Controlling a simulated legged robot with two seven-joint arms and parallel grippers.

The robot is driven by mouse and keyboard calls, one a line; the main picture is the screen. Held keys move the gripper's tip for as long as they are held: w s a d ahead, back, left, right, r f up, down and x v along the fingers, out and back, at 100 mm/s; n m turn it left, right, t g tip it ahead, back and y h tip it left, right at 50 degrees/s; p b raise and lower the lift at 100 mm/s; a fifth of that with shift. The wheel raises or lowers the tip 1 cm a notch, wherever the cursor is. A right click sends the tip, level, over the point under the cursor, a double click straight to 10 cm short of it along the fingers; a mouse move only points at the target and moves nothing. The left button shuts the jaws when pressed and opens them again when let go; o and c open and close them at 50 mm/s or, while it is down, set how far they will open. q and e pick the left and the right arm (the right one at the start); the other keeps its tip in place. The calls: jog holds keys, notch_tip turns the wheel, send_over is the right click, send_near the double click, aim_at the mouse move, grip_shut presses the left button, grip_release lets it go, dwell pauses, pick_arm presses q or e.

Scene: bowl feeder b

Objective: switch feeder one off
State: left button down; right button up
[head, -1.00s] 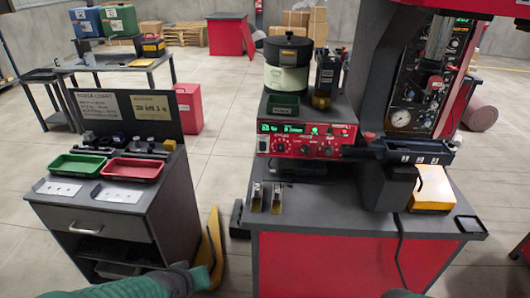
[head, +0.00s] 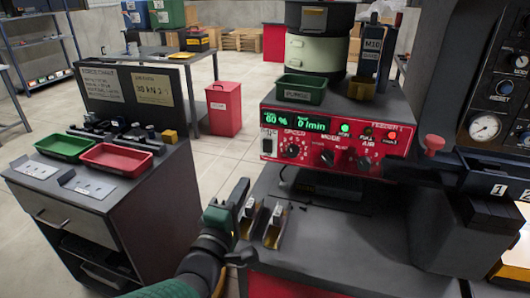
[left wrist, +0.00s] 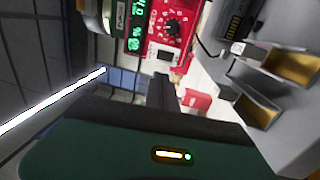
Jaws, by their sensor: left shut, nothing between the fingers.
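Feeder one's red control panel (head: 345,150) faces me, marked FEEDER 1. Its green display (head: 300,122) seems to read 60 % and 0 /min. The panel also shows turned sideways in the left wrist view (left wrist: 181,25). My left gripper (head: 240,192) is shut and empty, below and left of the panel, apart from it. My right gripper is out of view.
Two small metal chutes (head: 276,226) stand on the bench just right of my left gripper. A green bin (head: 301,88) and a cream bowl (head: 318,55) sit above the panel. A dark track (head: 480,178) juts out at right. A cabinet with green (head: 64,147) and red trays (head: 117,157) stands left.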

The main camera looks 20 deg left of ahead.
pick_arm(q)
jog(key=p, duration=0.3)
send_near(267, 144)
jog(key=w, duration=0.2)
jog(key=w+b, duration=0.1)
jog(key=w, duration=0.1)
jog(key=w+b, duration=0.1)
jog(key=w, duration=0.2)
jog(key=shift+d+r, duration=0.15)
jog(key=shift+r, duration=0.2)
jog(key=shift+r, duration=0.1)
